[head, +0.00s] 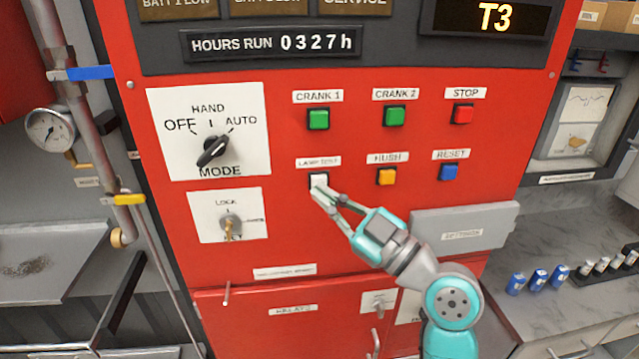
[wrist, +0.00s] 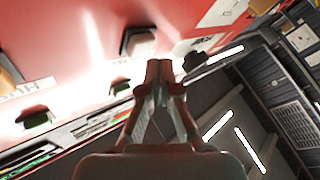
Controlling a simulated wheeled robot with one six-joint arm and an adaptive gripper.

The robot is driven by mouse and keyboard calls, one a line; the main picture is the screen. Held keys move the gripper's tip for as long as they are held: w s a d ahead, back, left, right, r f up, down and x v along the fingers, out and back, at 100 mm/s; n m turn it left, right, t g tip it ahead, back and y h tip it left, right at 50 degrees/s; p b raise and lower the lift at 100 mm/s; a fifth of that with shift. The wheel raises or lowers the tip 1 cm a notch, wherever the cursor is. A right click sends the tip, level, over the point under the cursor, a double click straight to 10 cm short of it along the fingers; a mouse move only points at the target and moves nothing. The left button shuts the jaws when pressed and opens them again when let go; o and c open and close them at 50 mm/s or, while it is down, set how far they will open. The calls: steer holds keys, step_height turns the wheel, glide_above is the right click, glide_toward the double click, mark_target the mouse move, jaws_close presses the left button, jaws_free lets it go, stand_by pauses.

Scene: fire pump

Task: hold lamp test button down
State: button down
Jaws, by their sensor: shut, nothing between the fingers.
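The lamp test button (head: 318,179) is a white square button in a dark frame under its "LAMP TEST" label (head: 318,162) on the red panel. My gripper (head: 319,192) is shut and empty, its fingertips over the lower part of the button in the head view. In the wrist view the closed fingertips (wrist: 165,70) point at the red panel, and a pale button (wrist: 140,42), seemingly the lamp test one, shows just above and left of them. I cannot tell whether the tips touch the button or whether it is pressed in.
The orange HUSH button (head: 387,176) and blue RESET button (head: 449,172) are to the right. Green CRANK 1 (head: 318,119), green CRANK 2 (head: 394,115) and red STOP (head: 463,114) are above. The mode knob (head: 213,151) and key switch (head: 231,223) are to the left.

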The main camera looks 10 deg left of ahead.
steer(key=shift+w, duration=0.15)
steer(key=shift+w+a, duration=0.1)
steer(key=shift+w, duration=0.15)
steer(key=shift+w+a, duration=0.15)
steer(key=shift+w, duration=0.35)
stand_by(1.1)
steer(key=shift+s, duration=0.1)
stand_by(2.5)
steer(key=shift+s+d, duration=0.3)
steer(key=shift+s, duration=0.5)
steer(key=shift+s, duration=0.1)
steer(key=shift+s+d, duration=0.2)
steer(key=shift+s, duration=0.55)
steer(key=shift+s+d, duration=0.25)
steer(key=shift+s, duration=0.55)
steer(key=shift+s+d, duration=0.2)
steer(key=shift+s, duration=0.55)
